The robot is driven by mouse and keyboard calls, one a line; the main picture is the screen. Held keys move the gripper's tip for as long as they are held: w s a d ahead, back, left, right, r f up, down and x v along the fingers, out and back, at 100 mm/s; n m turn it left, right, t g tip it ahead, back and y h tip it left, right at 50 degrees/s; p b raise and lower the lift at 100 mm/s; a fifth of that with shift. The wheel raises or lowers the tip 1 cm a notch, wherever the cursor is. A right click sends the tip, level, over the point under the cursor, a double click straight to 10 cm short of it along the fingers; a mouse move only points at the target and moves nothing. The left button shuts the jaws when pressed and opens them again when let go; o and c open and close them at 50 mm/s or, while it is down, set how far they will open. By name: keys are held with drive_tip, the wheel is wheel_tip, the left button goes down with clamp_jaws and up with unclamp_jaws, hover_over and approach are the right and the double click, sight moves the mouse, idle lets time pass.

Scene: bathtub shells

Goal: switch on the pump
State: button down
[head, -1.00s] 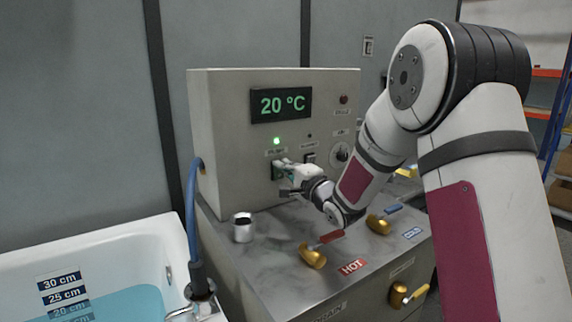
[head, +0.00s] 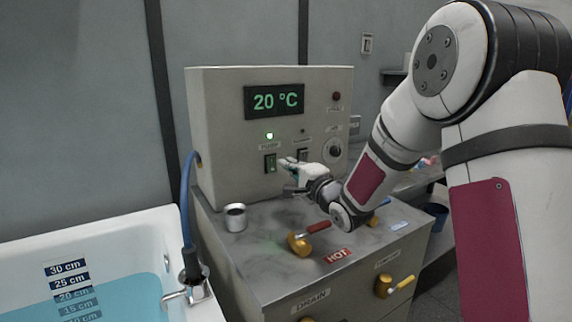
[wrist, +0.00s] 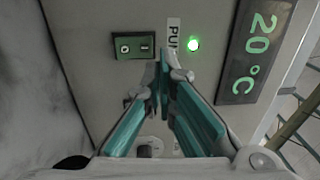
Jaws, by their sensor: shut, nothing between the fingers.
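The pump switch (head: 270,163) is a small green rocker on the front of the grey control box, under a small label. The wrist view shows the switch (wrist: 134,45) with its two marks, beside a label partly reading "PU". The pump light (head: 269,136) above it glows green, also in the wrist view (wrist: 193,44). My gripper (head: 285,162) is just right of the switch, its fingertips seemingly a little off the panel. In the wrist view my gripper (wrist: 167,62) has its teal fingers converging at the tips, empty, beside the switch.
The display (head: 274,101) reads 20 °C. The water-filled tub (head: 110,230) is at left.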

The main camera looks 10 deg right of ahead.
drive_tip(key=r+v, duration=0.1)
drive_tip(key=v, duration=0.6)
drive_tip(key=shift+r+p, duration=0.25)
drive_tip(key=shift+p, duration=0.15)
drive_tip(key=shift+s, duration=0.15)
drive_tip(key=s+d+f+n+g+h, duration=0.1)
drive_tip(key=s+d+n+g+h, duration=0.2)
drive_tip(key=s, duration=0.5)
drive_tip(key=s+d+n+g+h, duration=0.1)
drive_tip(key=s+n+g+h, duration=0.35)
drive_tip(key=s, duration=0.25)
drive_tip(key=s+a+f+n+g+y, duration=0.1)
drive_tip(key=s+a+f+n+g, duration=0.2)
drive_tip(key=s, duration=1.2)
drive_tip(key=s+a+n+g+y, duration=0.1)
drive_tip(key=s+n+g, duration=0.4)
drive_tip(key=s, duration=1)
wheel_tip(320, 180, up, 13)
drive_tip(key=m+t+p, duration=0.1)
drive_tip(key=t+p, duration=0.1)
drive_tip(key=p, duration=1)
drive_tip(key=shift+d, duration=0.15)
